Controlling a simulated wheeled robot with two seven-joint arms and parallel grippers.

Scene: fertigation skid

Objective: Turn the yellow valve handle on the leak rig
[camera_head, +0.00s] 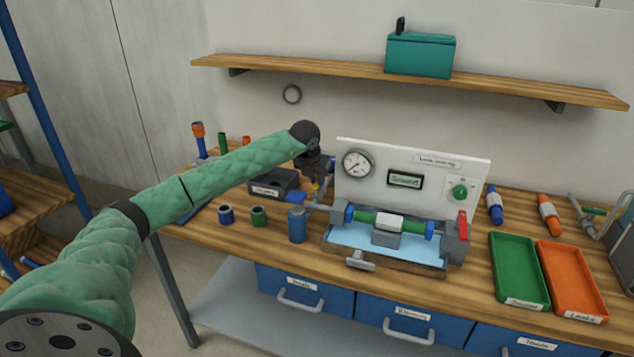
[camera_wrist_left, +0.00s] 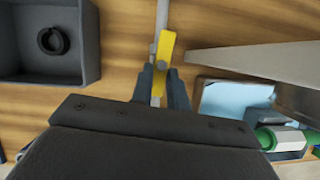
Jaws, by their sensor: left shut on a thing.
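The yellow valve handle (camera_wrist_left: 165,48) shows in the left wrist view, on a thin grey pipe over the wooden bench. My left gripper (camera_wrist_left: 161,78) has its two dark fingers on either side of the handle's near part and is shut on it. In the head view my left arm reaches across to the left end of the leak rig (camera_head: 478,180), a white panel with a gauge above a blue tray. There the yellow handle (camera_head: 316,186) is a small patch, mostly hidden by my gripper and wrist. My right gripper is in neither view.
A dark open box (camera_head: 272,184) stands left of the handle; the left wrist view shows a black ring (camera_wrist_left: 53,41) in it. A blue cylinder (camera_head: 297,226) stands in front of the pipe. A green tray (camera_head: 520,270) and an orange tray (camera_head: 573,281) lie at the right.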

